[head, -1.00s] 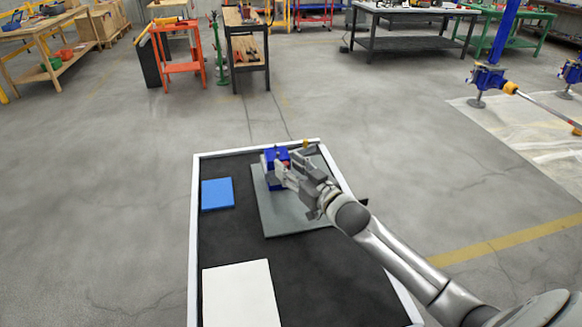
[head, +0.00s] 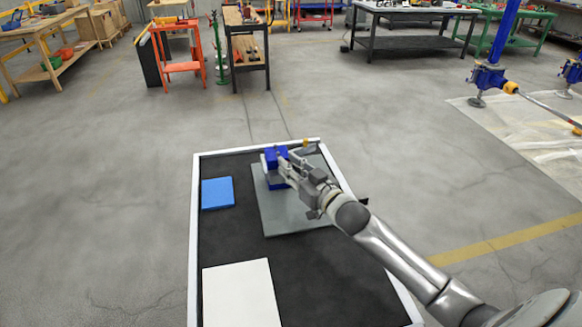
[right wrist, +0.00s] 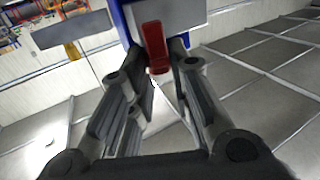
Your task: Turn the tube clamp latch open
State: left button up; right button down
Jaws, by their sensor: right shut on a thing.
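The tube clamp (head: 274,154) is a blue block standing on a grey plate (head: 283,217) in the head view. In the right wrist view, a red latch (right wrist: 154,40) sticks out in front of the clamp's blue and grey body (right wrist: 182,15). My right gripper (head: 285,170) reaches the clamp's right side from the lower right. In the right wrist view its fingertips (right wrist: 158,58) are closed in on both sides of the red latch's lower end. The gripper hides the latch in the head view. My left gripper is out of view.
The grey plate lies on a black-topped table with a white rim (head: 194,240). A blue pad (head: 217,193) lies left of the plate, and a white sheet (head: 240,294) lies nearer. The black surface between them is clear. Workbenches stand far back.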

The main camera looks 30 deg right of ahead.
dwell(0.8)
jog(key=c, duration=1.3)
grip_release()
jog(key=shift+c, duration=0.2)
jog(key=s+d, duration=0.2)
jog(key=s, duration=1)
jog(key=shift+w, duration=0.1)
